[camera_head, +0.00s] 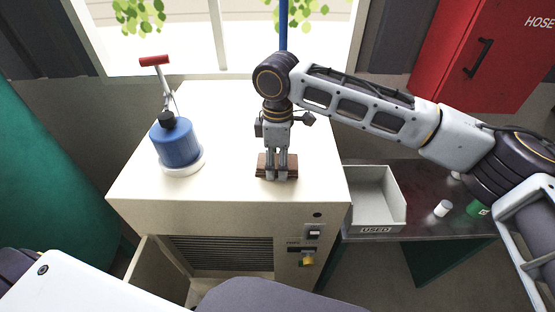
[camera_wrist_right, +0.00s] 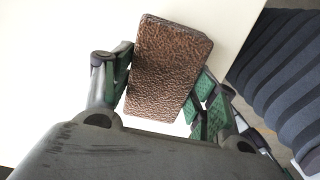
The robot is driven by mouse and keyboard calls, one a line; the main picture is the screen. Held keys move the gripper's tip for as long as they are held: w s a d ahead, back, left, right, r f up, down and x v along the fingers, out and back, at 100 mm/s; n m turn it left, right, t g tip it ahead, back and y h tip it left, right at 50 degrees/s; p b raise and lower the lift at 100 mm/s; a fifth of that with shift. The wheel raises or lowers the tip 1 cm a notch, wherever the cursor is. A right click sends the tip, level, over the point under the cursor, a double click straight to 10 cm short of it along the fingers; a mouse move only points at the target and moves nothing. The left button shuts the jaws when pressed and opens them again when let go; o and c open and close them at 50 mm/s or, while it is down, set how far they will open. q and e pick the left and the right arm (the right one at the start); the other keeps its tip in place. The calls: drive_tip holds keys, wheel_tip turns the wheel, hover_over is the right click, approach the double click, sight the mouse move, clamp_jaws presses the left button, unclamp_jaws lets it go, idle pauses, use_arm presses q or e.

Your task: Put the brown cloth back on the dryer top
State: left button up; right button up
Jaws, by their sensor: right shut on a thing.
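The brown cloth (camera_head: 263,170) is a folded, textured block in my right gripper (camera_head: 277,176), low over the cream dryer top (camera_head: 225,185). I cannot tell whether the cloth touches the surface. In the right wrist view the cloth (camera_wrist_right: 168,68) sits between the green finger pads of my right gripper (camera_wrist_right: 165,92), with the pale dryer top (camera_wrist_right: 85,40) behind it. My right arm reaches in from the right, and the gripper points down. My left gripper is not in view.
A blue canister with a red handle (camera_head: 172,143) stands on a white base at the left of the dryer top. A bin labelled USED (camera_head: 376,222) stands on a dark table to the right, near a white cup (camera_head: 443,208). The dryer top's front left is clear.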

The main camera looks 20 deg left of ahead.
sight(276, 162)
drive_tip(key=shift+f, duration=0.3)
drive_tip(key=shift+f, duration=0.25)
drive_tip(key=o, duration=0.9)
drive_tip(key=shift+f+b, duration=0.1)
drive_tip(key=shift+b, duration=0.55)
drive_tip(key=shift+r, duration=0.3)
drive_tip(key=r, duration=0.4)
drive_tip(key=r+b, duration=0.1)
drive_tip(key=r, duration=0.8)
drive_tip(key=shift+s+a+r+b, duration=0.1)
drive_tip(key=shift+s+r+b, duration=0.1)
drive_tip(key=shift+s+b, duration=0.1)
